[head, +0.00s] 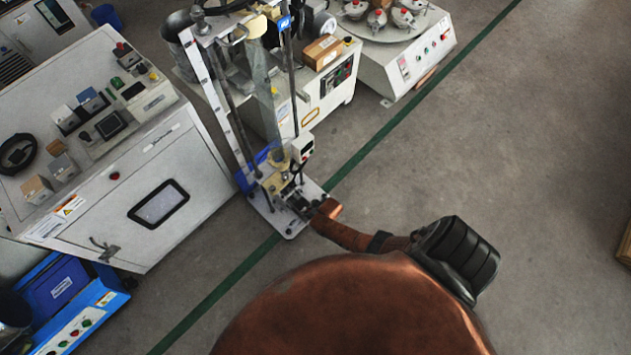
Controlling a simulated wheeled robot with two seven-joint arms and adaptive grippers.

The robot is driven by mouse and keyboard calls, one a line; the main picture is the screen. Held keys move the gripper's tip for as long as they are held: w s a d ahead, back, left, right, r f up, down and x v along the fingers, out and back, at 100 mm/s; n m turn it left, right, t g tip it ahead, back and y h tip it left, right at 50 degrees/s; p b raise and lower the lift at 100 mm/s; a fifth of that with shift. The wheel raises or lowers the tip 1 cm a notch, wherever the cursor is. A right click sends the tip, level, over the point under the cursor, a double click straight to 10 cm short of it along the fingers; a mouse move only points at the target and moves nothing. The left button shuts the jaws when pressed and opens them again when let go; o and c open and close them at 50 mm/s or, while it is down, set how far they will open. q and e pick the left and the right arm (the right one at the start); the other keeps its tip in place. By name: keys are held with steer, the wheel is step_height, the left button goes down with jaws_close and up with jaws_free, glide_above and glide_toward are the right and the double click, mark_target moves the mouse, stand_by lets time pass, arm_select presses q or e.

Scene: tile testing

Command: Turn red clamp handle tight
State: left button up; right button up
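I cannot make out a red clamp handle in the head view. A tall drop-test stand (258,95) with upright posts and a pale base plate (262,208) stands on the floor left of centre. Small dark and yellowish fittings (279,178) sit low on it, too small to tell apart. A white control box with a red and a green mark (302,147) is fixed beside its posts. Neither of my grippers can be seen.
A white console cabinet (120,200) stands at the left, with a blue machine (75,300) below it. A white machine with a cardboard box (322,52) and a round-table machine (405,55) stand behind. A green floor line (400,115) crosses the grey floor (540,130), which is open at right.

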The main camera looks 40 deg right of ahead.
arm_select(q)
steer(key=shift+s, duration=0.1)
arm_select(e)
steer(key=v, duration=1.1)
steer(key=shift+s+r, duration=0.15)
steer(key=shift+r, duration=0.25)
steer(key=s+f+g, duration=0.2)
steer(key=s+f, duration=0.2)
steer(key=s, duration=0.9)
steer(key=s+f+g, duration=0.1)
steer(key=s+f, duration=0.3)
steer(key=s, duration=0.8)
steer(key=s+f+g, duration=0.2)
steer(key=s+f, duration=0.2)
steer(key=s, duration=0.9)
arm_select(q)
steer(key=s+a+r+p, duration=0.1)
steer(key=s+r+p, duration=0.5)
steer(key=p, duration=0.9)
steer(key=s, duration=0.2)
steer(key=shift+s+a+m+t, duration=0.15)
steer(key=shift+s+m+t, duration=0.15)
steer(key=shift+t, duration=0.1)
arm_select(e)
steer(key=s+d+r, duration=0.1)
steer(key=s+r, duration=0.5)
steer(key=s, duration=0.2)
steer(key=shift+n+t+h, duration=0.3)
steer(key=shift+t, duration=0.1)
